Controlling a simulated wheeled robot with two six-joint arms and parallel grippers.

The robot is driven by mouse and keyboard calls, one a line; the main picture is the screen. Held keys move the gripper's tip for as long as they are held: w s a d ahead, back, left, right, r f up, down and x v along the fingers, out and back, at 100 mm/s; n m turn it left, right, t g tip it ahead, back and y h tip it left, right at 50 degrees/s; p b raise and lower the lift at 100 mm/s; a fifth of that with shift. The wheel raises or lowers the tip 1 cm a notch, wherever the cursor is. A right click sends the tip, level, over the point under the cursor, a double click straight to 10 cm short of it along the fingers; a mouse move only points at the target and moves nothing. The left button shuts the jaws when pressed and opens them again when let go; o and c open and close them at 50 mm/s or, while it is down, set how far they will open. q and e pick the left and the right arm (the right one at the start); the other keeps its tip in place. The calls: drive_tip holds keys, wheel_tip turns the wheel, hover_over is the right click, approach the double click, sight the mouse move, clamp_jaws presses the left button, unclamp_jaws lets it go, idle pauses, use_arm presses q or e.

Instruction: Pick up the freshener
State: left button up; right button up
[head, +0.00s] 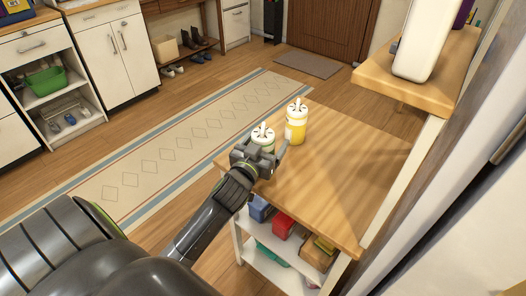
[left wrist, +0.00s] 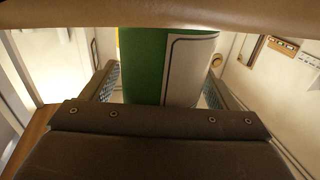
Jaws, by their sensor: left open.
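Two bottles with white tops stand upright on the wooden table. The nearer one, a green-and-white bottle (head: 264,133), is partly hidden behind my left gripper (head: 263,150). The other, a yellow-and-white bottle (head: 296,124), stands just behind it to the right. I cannot tell from the labels which is the freshener. My left gripper is open, with its fingers on either side of the green-and-white bottle. In the left wrist view the green-and-white bottle (left wrist: 150,65) stands between the two fingers. Contact cannot be made out. My right gripper is out of view.
The wooden table top (head: 335,185) is bare to the right of the bottles. Boxes, including a red one (head: 283,226), sit on the shelf below. A wooden wall shelf (head: 440,80) with a white container (head: 425,40) overhangs at the upper right. A rug (head: 165,150) lies beyond.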

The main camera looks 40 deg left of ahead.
use_arm(q)
drive_tip(key=c, duration=1.1)
